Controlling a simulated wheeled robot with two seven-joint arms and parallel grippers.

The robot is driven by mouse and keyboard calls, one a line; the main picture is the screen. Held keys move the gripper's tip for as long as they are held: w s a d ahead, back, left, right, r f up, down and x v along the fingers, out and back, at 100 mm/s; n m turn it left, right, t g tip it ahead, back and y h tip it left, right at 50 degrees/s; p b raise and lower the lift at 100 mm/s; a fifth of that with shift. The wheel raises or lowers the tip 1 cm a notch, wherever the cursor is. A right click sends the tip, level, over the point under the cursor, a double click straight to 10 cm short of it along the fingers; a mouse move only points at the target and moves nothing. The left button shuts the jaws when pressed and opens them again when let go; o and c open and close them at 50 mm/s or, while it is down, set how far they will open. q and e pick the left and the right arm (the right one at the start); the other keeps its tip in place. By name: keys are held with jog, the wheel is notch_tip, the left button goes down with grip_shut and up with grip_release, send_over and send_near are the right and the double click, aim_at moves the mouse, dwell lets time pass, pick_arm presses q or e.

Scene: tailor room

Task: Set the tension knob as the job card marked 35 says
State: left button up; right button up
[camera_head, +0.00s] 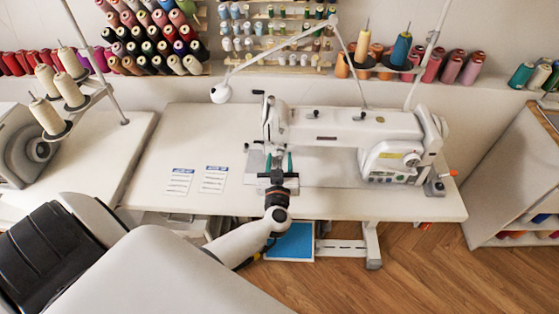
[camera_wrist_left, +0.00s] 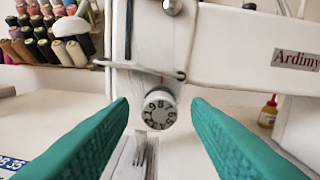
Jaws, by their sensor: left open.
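The white sewing machine (camera_head: 345,130) stands on the table. Its round tension knob (camera_wrist_left: 159,110) faces me in the left wrist view, with black digits; 9 and 8 sit near its top. A small red mark shows on the machine just above it. My left gripper (camera_head: 279,161) is open, its teal fingers on either side of the knob in the picture, apart from it. Two job cards lie on the table, a left one (camera_head: 180,181) and a right one (camera_head: 213,179); their lines are too small to read. A card marked 35 (camera_wrist_left: 10,163) shows at the left wrist view's edge.
A presser foot and needle parts (camera_wrist_left: 141,150) are just below the knob. A lamp arm (camera_head: 221,93) reaches over the table's back. Thread racks (camera_head: 150,45) line the wall. The table (camera_head: 150,135) is clear around the cards. A small oil bottle (camera_wrist_left: 268,112) stands at right.

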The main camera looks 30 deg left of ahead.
pick_arm(q)
grip_shut()
jog(key=shift+n, duration=0.5)
jog(key=shift+n+p, duration=0.35)
jog(key=shift+n, duration=0.25)
jog(key=n, duration=0.2)
jog(key=shift+n, duration=0.3)
jog(key=n, duration=0.5)
jog(key=n+b, duration=0.1)
jog(key=n, duration=0.5)
